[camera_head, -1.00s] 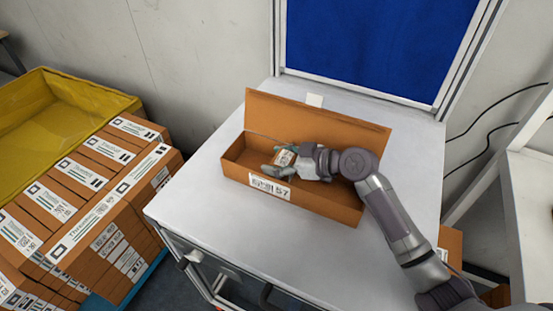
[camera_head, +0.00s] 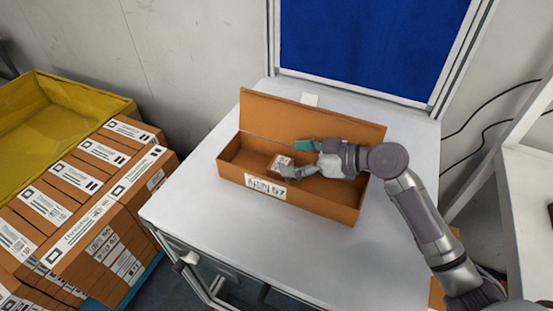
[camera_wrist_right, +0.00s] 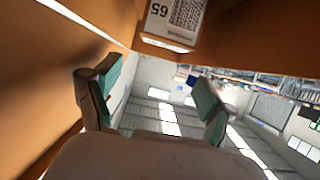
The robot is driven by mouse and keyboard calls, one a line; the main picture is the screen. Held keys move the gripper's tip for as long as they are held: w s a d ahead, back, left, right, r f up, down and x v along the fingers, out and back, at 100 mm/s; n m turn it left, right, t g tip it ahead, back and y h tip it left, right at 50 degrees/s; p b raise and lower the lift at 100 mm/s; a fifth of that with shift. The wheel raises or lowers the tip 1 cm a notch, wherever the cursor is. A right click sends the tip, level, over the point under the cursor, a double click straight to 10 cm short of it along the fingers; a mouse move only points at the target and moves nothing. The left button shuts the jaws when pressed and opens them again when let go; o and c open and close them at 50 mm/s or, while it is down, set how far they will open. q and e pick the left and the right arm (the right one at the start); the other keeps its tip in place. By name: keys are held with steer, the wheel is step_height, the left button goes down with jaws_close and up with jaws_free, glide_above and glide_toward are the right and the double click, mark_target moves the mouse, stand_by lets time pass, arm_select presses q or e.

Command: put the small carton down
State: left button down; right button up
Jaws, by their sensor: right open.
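The small carton (camera_head: 281,163) sits inside the long open cardboard box (camera_head: 335,203), left of the box's middle. Its white label faces up in the head view. In the right wrist view the small carton (camera_wrist_right: 172,22) shows at the top with a printed label reading 65. My right gripper (camera_head: 296,157) is open above the box, its teal-padded fingers spread near the carton's right side. In the right wrist view the open fingers (camera_wrist_right: 155,100) have nothing between them and stand apart from the carton. My left gripper is not in view.
The long box stands on a white table (camera_head: 215,230) with its lid raised at the back. Stacked labelled cartons (camera_head: 100,235) and a yellow bin (camera_head: 95,98) stand at the left. A blue panel (camera_head: 375,45) rises behind the table. The table's front is clear.

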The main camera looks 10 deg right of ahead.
steer(key=b+v, duration=0.1)
steer(key=v, duration=0.4)
steer(key=shift+s+d+r, duration=0.15)
steer(key=shift+d, duration=0.1)
